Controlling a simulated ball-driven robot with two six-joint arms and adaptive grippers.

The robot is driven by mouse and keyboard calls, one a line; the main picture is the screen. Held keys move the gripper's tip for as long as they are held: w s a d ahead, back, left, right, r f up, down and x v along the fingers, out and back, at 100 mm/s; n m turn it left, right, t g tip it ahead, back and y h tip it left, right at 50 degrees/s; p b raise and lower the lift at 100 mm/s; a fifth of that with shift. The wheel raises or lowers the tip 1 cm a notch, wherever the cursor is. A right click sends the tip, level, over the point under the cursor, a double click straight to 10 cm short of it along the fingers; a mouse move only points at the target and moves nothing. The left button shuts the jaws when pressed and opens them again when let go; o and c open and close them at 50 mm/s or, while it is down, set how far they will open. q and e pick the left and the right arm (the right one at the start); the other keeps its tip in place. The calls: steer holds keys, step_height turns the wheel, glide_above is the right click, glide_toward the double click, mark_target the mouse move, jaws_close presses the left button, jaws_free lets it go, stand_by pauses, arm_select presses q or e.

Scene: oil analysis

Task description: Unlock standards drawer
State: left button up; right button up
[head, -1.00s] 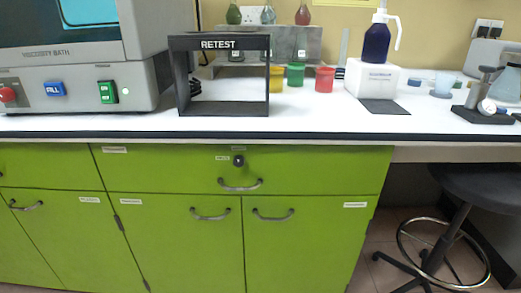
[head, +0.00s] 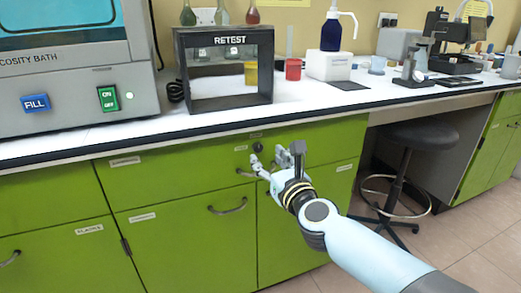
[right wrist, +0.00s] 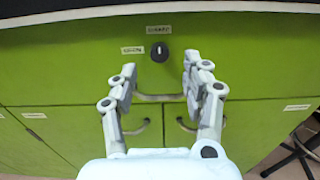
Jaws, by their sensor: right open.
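The green standards drawer (head: 190,165) is closed under the counter. Its dark round lock knob (head: 258,147) sits near the top of the drawer front, between small labels. In the right wrist view the knob (right wrist: 160,52) shows a pale upright mark, and a label is at its left and another above it. The drawer's curved handle (right wrist: 160,98) is below the knob, partly behind my fingers. My right gripper (head: 268,160) is in front of the drawer, just below the knob. In the right wrist view its fingers (right wrist: 158,80) are spread and empty, with the knob ahead between and beyond them.
The white counter edge (head: 130,148) overhangs the drawer. A black RETEST frame (head: 224,103) stands above on the counter. Cupboard doors with handles (head: 228,206) lie below. A black stool (head: 408,135) stands at the right in the open knee space.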

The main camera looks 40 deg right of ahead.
mark_target(259, 148)
steer(key=x, duration=0.5)
steer(key=shift+w, duration=0.2)
jaws_close()
